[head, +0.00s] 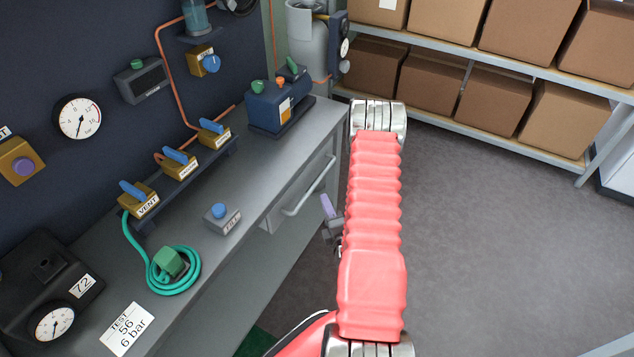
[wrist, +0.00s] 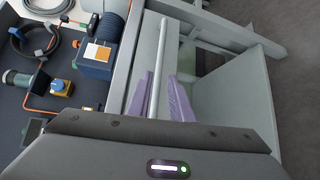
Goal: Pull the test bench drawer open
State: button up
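The grey test bench drawer (head: 285,211) is set in the front of the bench, below its top. In the head view its front looks flush with the bench, so it appears shut. Its pale bar handle (head: 312,187) runs along the front. In the wrist view the handle (wrist: 161,50) lies lengthwise between the two purple fingers of my gripper (wrist: 161,88). The fingers are apart, with gaps beside the bar. In the head view my gripper (head: 329,212) is just right of the handle, partly hidden by my red arm.
The bench top (head: 250,190) carries valves, a green hose (head: 172,270) and a blue unit (head: 280,104). A shelf with brown boxes (head: 492,95) stands at the back right. The grey floor (head: 480,230) right of my arm is clear.

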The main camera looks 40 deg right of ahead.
aim_at(317, 182)
jog(key=x, duration=1.2)
jog(key=shift+w, duration=0.15)
jog(key=shift+c, duration=0.4)
grip_shut()
jog(key=shift+f, duration=0.1)
jog(key=shift+d, duration=0.25)
jog(key=shift+a, duration=0.1)
